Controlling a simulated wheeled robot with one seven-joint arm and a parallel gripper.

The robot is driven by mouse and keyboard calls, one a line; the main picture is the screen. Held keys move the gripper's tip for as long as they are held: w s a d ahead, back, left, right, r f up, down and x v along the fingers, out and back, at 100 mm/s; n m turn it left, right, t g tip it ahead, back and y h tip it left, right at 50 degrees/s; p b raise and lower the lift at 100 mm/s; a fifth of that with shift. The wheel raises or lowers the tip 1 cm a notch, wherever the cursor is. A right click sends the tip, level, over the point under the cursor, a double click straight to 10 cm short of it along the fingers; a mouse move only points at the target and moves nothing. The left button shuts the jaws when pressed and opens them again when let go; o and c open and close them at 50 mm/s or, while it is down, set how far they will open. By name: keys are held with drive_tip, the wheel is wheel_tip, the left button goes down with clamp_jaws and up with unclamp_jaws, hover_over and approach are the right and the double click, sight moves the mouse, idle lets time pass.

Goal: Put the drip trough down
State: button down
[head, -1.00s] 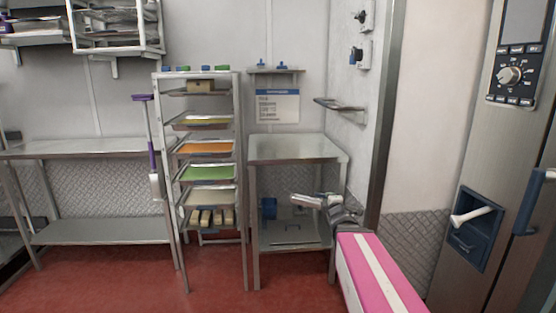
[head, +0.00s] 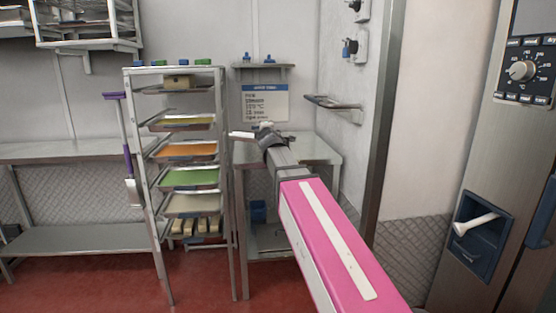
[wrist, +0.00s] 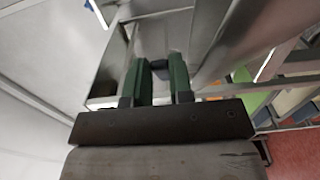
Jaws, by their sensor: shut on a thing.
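My gripper (head: 262,133) is above the steel table (head: 310,150) beside the rack. Its two green fingers (wrist: 158,80) show in the wrist view, shut on the drip trough. The trough (wrist: 108,75) looks like a grey metal channel there, reaching out past the fingers; its far end is hard to tell from the steel behind it. In the head view only a thin pale strip of the trough (head: 241,135) shows left of the gripper. I cannot tell whether it touches the table top.
A tray rack (head: 228,190) with several coloured trays stands close on the left. A small wall shelf (head: 262,67) with blue items and a notice (head: 265,102) are behind. A metal wall bracket (head: 333,104) juts out at right. The left bench (head: 70,150) looks clear.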

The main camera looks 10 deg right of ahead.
drive_tip(key=shift+w+d, duration=0.15)
drive_tip(key=shift+w, duration=0.2)
drive_tip(key=w+d+f, duration=0.6)
drive_tip(key=d+f, duration=0.3)
drive_tip(key=f, duration=0.1)
drive_tip(key=shift+w+f, duration=0.15)
drive_tip(key=shift+f, duration=0.15)
drive_tip(key=shift+f, duration=0.1)
drive_tip(key=c, duration=1)
unclamp_jaws()
